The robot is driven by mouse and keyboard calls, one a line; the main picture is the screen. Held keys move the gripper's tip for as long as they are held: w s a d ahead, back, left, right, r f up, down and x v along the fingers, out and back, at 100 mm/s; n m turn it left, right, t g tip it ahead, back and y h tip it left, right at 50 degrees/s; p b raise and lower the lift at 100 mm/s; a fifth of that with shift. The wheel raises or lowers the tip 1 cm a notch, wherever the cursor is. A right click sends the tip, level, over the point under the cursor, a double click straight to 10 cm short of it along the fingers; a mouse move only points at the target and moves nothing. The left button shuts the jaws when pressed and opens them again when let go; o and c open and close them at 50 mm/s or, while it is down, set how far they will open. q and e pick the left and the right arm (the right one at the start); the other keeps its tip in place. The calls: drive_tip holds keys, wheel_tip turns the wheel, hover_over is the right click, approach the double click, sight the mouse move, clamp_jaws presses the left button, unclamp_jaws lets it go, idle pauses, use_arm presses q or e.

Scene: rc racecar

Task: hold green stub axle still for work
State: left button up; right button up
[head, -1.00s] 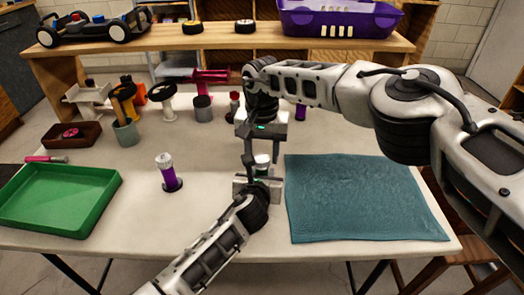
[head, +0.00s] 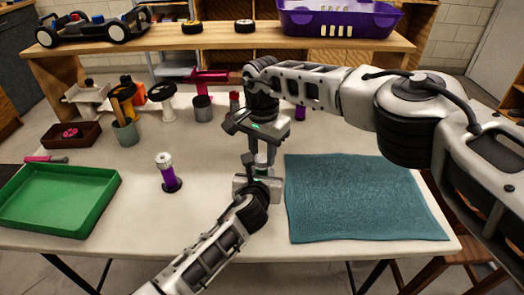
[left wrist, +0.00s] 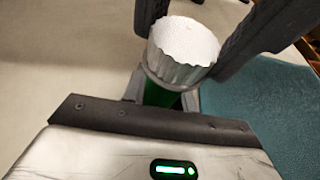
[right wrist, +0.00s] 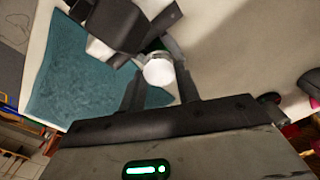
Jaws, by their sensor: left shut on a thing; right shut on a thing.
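The green stub axle (left wrist: 160,94) stands with its pale ribbed cap (left wrist: 183,48) on top. Its green body shows only in part below the cap. My left gripper (head: 258,184) is shut around the green body, low on the part. My right gripper (head: 261,158) comes from above and is shut on the cap, with one dark finger on each side. In the right wrist view the cap's white round top (right wrist: 159,71) shows between the fingers. Both grippers are over the table, left of the teal mat. The lower end of the axle is hidden by my left gripper.
A purple stub axle (head: 171,182) with a grey cap stands to the left. A green tray (head: 60,205) is at far left, and the teal mat (head: 360,195) lies at right. Several parts and a cup (head: 126,133) of tools stand at back.

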use_arm(q)
drive_tip(key=shift+f, duration=0.1)
use_arm(e)
drive_tip(key=m, duration=1.2)
drive_tip(key=shift+s+m, duration=0.15)
drive_tip(key=shift+m, duration=0.15)
drive_tip(key=m, duration=0.5)
drive_tip(key=shift+s+m, duration=0.1)
drive_tip(key=shift+m, duration=0.2)
drive_tip(key=m, duration=1.2)
drive_tip(key=shift+a+r+m, duration=0.1)
drive_tip(key=shift+m, duration=0.2)
drive_tip(key=m, duration=1.2)
drive_tip(key=shift+a+m, duration=0.15)
drive_tip(key=shift+m, duration=0.25)
drive_tip(key=m, duration=0.5)
drive_tip(key=shift+w, duration=0.25)
drive_tip(key=shift+m, duration=0.3)
